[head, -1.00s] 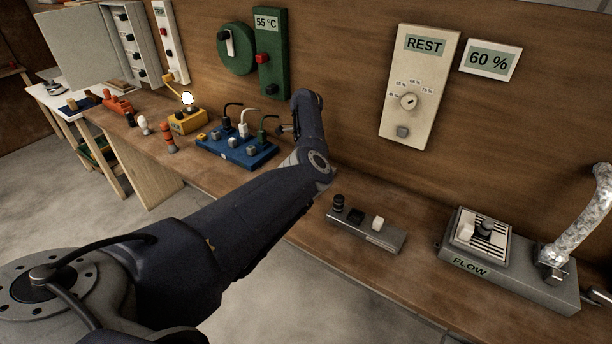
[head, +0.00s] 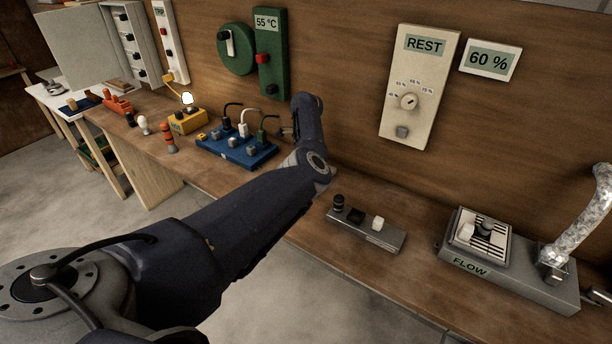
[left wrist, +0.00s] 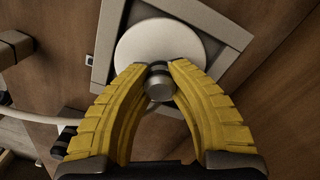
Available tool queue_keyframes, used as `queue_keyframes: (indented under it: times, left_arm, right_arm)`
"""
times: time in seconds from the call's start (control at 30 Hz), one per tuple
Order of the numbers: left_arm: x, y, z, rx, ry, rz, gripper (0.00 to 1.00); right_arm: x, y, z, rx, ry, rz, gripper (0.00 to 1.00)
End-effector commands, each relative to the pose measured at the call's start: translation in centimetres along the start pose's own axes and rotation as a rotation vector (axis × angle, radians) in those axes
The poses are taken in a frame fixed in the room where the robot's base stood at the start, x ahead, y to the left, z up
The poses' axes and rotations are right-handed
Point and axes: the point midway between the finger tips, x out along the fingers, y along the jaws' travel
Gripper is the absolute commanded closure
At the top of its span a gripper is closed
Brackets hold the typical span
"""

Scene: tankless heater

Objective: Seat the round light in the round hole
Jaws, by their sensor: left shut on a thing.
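In the left wrist view, my left gripper (left wrist: 160,72) has its two yellow fingers shut on the short grey knob (left wrist: 159,88) of the round light. The round light (left wrist: 160,42) is a pale white disc that faces the camera. It lies over or in a square grey frame (left wrist: 228,33) on a wooden surface. The disc covers the middle of the frame, so the round hole is hidden, and I cannot tell whether the light is flush. In the head view my left forearm hides most of this place.
A blue block (head: 237,150) with several plugs and a yellow box (head: 187,121) with a lit bulb stand left of my arm. A grey strip (head: 366,230) and the FLOW unit (head: 510,262) are on the right. A REST panel (head: 420,85) hangs on the wall.

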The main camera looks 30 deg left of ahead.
Motion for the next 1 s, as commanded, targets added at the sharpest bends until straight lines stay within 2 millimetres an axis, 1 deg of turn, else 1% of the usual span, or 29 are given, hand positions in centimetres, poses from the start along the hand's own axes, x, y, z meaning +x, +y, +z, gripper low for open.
queue_keyframes:
  times: [0.3,0.33,0.5,0.53,0.9,1.0]
  left_arm:
    - [0.18,0.0,0.02,0.0,0.0,0.0,1.0]
    - [0.19,0.0,0.02,0.0,0.0,0.0,0.8]
    - [0.18,0.0,0.02,0.0,0.0,0.0,0.6]
    - [0.18,0.0,0.02,0.0,0.0,0.0,0.57]
    - [0.17,0.01,0.01,0.0,0.0,0.0,0.57]
    - [-0.15,-0.02,0.01,0.0,-0.001,-0.001,0.57]
  right_arm:
    - [0.0,0.0,0.01,0.0,0.0,0.0,0.56]
    - [0.0,0.0,0.01,0.0,0.0,0.0,0.56]
    - [0.0,0.0,0.0,0.0,0.0,0.0,0.56]
    - [0.0,0.0,0.0,0.0,0.0,0.0,0.56]
    - [0.01,0.13,0.03,-0.001,0.0,0.001,0.56]
    - [0.01,0.2,0.04,-0.001,0.0,0.002,0.56]
